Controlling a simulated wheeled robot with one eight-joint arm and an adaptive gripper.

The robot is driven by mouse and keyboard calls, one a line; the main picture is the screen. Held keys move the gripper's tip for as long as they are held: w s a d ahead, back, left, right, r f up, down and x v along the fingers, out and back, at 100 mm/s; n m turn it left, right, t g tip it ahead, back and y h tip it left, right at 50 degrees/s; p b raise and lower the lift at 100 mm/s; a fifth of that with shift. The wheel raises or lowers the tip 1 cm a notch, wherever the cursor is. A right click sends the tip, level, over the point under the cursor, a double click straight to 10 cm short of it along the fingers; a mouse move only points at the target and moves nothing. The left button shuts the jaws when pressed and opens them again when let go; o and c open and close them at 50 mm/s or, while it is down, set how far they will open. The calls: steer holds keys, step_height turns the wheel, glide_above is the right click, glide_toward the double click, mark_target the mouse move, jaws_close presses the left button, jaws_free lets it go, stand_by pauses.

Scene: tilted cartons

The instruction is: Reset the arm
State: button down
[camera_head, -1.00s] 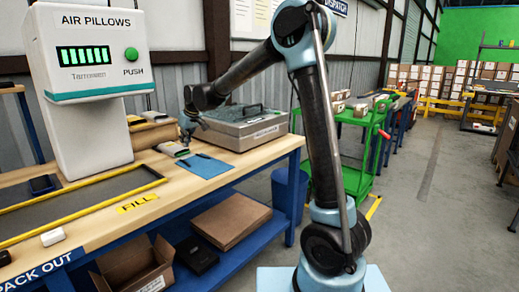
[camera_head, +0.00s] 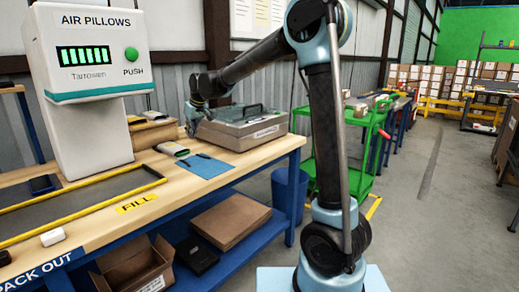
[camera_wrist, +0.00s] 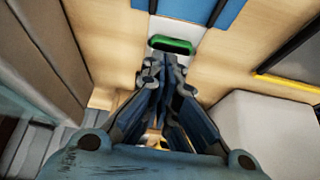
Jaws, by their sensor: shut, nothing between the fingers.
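My gripper (camera_wrist: 167,72) is shut and empty in the wrist view, with its fingertips together above the wooden bench top. It also shows, small and dark, in the head view (camera_head: 191,130) in front of the wall, between the air pillow machine and the grey case. My arm bends high at the right of the bench, and its forearm slopes down left to the wrist. A white device with a green end (camera_wrist: 172,45) lies on the bench beyond the fingertips in the wrist view. I cannot see the fingertips clearly in the head view.
The white air pillow machine (camera_head: 90,85) stands left on the bench (camera_head: 105,212). The grey case (camera_head: 240,130) sits close to my wrist at the right. A blue mat (camera_head: 206,166) lies before it. A green cart (camera_head: 356,155) stands behind my arm.

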steer(key=s+d+m+h, duration=0.1)
steer(key=s+d, duration=0.3)
steer(key=d, duration=0.7)
steer(key=s+d+m+h, duration=0.15)
steer(key=s+d, duration=0.35)
steer(key=d, duration=0.5)
steer(key=s+d+m, duration=0.2)
steer(key=s+d, duration=0.2)
steer(key=d, duration=0.7)
steer(key=s+d+f+m+h, duration=0.1)
steer(key=s+d+f+m, duration=0.1)
steer(key=s+d+f, duration=0.6)
steer(key=s+d+f+m+g, duration=0.1)
steer(key=s+d+f+m, duration=0.2)
steer(key=s+d+f, duration=0.5)
steer(key=s+d, duration=0.1)
steer(key=s, duration=0.6)
steer(key=shift+s+d+f+g+h, duration=0.2)
steer(key=shift+s+g+h, duration=0.05)
steer(key=shift+g+h, duration=0.1)
